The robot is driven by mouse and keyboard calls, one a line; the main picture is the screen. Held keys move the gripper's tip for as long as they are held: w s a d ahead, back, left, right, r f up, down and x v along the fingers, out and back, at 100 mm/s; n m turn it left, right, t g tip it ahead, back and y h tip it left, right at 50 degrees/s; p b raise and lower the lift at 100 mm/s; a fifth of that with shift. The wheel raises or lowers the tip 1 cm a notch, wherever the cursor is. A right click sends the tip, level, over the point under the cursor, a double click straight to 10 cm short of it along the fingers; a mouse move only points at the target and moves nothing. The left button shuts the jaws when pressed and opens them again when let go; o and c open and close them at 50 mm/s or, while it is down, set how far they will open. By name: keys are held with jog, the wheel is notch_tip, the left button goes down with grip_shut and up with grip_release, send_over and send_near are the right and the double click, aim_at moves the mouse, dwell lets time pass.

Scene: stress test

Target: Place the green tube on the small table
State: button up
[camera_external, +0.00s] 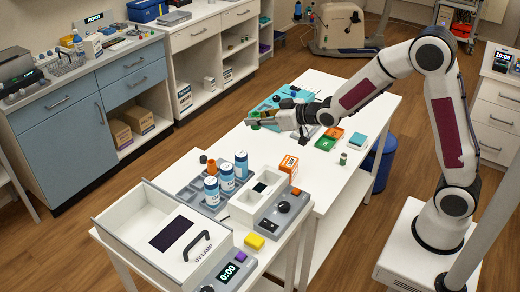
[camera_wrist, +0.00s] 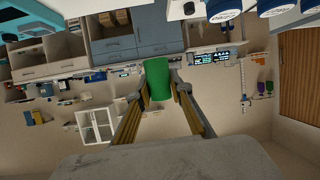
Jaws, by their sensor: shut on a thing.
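My gripper (camera_external: 258,121) is above the left edge of the white table (camera_external: 378,100), pointing left. In the wrist view my gripper (camera_wrist: 159,92) has its two fingers closed on the sides of a green tube (camera_wrist: 158,74). The tube shows as a plain green cylinder. In the outside view only a small green bit of it (camera_external: 255,115) shows at the fingertips. I cannot tell which surface is the small table.
A UV lamp box (camera_external: 120,224) is at the front.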

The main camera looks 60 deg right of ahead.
jog(key=shift+w+a+r+n+g+y, duration=1.3)
jog(key=shift+w+a+r+n+y, duration=1.1)
jog(key=shift+w+a, duration=1.85)
jog(key=shift+w+a+r+n+g+y, duration=1.3)
jog(key=shift+w+a+r+n+y, duration=1.05)
jog(key=shift+w+a, duration=1.9)
jog(key=s+a+f+n+g+y, duration=0.1)
jog(key=f+n+g, duration=0.1)
jog(key=f, duration=0.5)
jog(key=s+a+f+n+g+y, duration=0.1)
jog(key=s+a+f+n+g, duration=0.1)
jog(key=f, duration=0.4)
jog(key=shift+a+f+n+g, duration=0.3)
jog(key=shift+f+n+g, duration=0.05)
jog(key=shift+g, duration=0.35)
